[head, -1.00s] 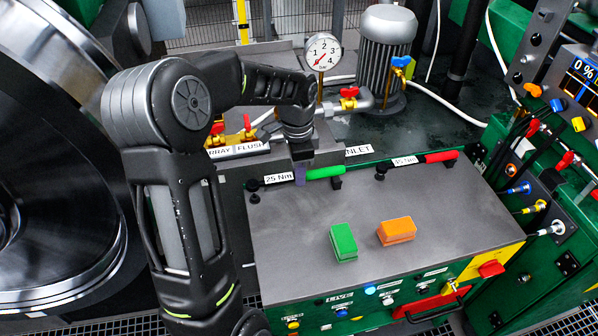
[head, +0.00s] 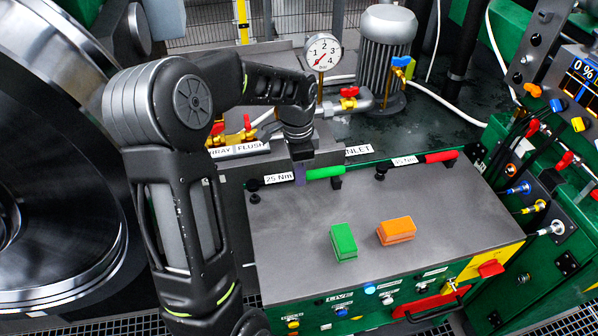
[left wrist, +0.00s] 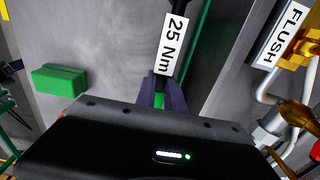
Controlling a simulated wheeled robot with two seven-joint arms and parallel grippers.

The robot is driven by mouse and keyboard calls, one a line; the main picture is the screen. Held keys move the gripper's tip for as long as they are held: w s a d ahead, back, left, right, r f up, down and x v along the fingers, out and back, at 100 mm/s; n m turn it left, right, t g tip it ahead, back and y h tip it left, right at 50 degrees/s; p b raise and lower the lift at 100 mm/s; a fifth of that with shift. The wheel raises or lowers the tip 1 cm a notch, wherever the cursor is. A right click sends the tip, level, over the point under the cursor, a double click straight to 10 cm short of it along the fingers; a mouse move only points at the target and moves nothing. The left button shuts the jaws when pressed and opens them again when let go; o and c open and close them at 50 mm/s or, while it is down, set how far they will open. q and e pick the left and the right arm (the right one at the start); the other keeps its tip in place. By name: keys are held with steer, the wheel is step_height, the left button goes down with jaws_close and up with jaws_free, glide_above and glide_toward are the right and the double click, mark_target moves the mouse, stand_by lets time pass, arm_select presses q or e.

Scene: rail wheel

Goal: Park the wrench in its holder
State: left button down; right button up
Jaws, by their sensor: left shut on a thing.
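The wrench has a green handle (head: 325,172), a dark shaft and a white 25 Nm label (head: 279,178). It lies along the back edge of the grey bench top. My left gripper (head: 300,174) reaches down from above, its purple fingers shut on the wrench between label and handle. In the left wrist view, the fingers (left wrist: 161,96) close around the wrench, with green between them and the label (left wrist: 173,45) beyond. Black holder posts (head: 254,186) stand near both ends of the wrench. I cannot tell whether it rests fully in them. My right gripper is not in view.
A red-handled 15 Nm wrench (head: 441,157) lies to the right along the same edge. A green block (head: 343,242) and an orange block (head: 396,231) sit on the bench top (head: 290,235). Valves and pipes stand behind; a large metal wheel (head: 60,160) is at left.

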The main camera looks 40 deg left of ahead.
arm_select(q)
steer(key=shift+f+b, duration=0.55)
steer(key=shift+f, duration=0.3)
stand_by(0.4)
steer(key=c, duration=1.3)
jaws_free()
steer(key=shift+c, duration=0.2)
step_height(320, 180, up, 8)
steer(key=shift+s+f, duration=0.1)
